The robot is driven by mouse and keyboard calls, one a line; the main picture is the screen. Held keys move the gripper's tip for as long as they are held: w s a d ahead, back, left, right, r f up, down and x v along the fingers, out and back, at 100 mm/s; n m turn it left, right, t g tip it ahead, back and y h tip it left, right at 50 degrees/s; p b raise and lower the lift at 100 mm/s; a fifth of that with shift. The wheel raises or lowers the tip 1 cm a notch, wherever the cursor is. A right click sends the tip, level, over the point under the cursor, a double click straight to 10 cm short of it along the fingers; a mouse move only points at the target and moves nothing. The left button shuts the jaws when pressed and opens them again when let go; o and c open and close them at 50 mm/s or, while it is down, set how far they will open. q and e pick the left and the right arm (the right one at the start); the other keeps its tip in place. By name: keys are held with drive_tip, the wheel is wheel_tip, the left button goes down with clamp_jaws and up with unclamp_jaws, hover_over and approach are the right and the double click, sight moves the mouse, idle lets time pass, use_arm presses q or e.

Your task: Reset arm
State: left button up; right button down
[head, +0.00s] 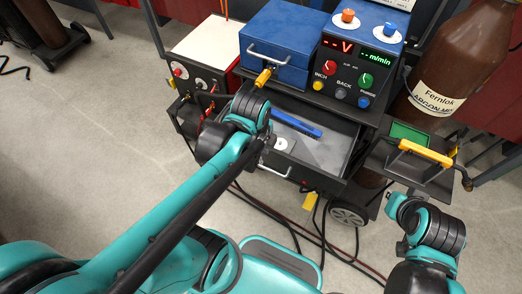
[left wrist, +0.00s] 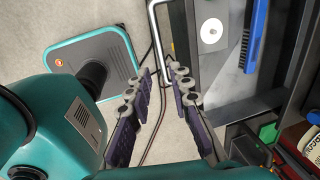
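My left gripper (head: 266,152) is at the front left of an open grey drawer (head: 318,152), close to the drawer's metal handle (head: 276,172). In the left wrist view its two fingers (left wrist: 161,82) are apart, with nothing gripped between them. The handle (left wrist: 154,28) shows there just beyond the fingertips. Whether a finger touches it I cannot tell. My right arm (head: 435,235) is at the lower right of the head view, below a dark side tray. The right gripper's fingers do not show.
The drawer holds a blue brush (head: 297,123) and a white disc (head: 283,145). The cart carries a blue box (head: 290,45) and a control panel (head: 350,75). A brown gas cylinder (head: 450,60) stands right. Cables lie on the floor.

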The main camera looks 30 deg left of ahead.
use_arm(q)
drive_tip(key=shift+r, duration=0.5)
drive_tip(key=r+n+t, duration=0.1)
drive_tip(key=n, duration=0.5)
drive_tip(key=r+n+t, duration=0.1)
drive_tip(key=n+t, duration=0.1)
drive_tip(key=n, duration=0.4)
drive_tip(key=r+n+t, duration=0.2)
drive_tip(key=n, duration=0.4)
drive_tip(key=shift+w+d, duration=0.25)
drive_tip(key=shift+d, duration=0.05)
